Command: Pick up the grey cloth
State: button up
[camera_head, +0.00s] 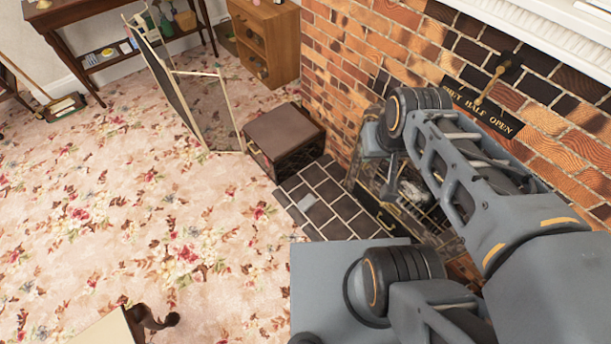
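A small flat grey piece (307,202) lies on the dark hearth tiles, near their left edge; it may be the grey cloth, but it is too small to tell its material. My arm reaches up from the bottom right and bends down over the hearth. The end of my arm, with my gripper (389,187), hangs in front of the fireplace opening, to the right of the grey piece and apart from it in the picture. Its fingers do not show clearly against the dark fireplace.
A brown-topped box (284,134) stands at the hearth's back left corner. A folding screen (195,110) stands left of it, before a wooden cabinet (266,38). The brick wall (345,50) bounds the right. Flowered carpet (130,200) at left is mostly clear.

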aim_at(309, 200)
jog(key=i, duration=0.85)
jog(key=u, duration=1.5)
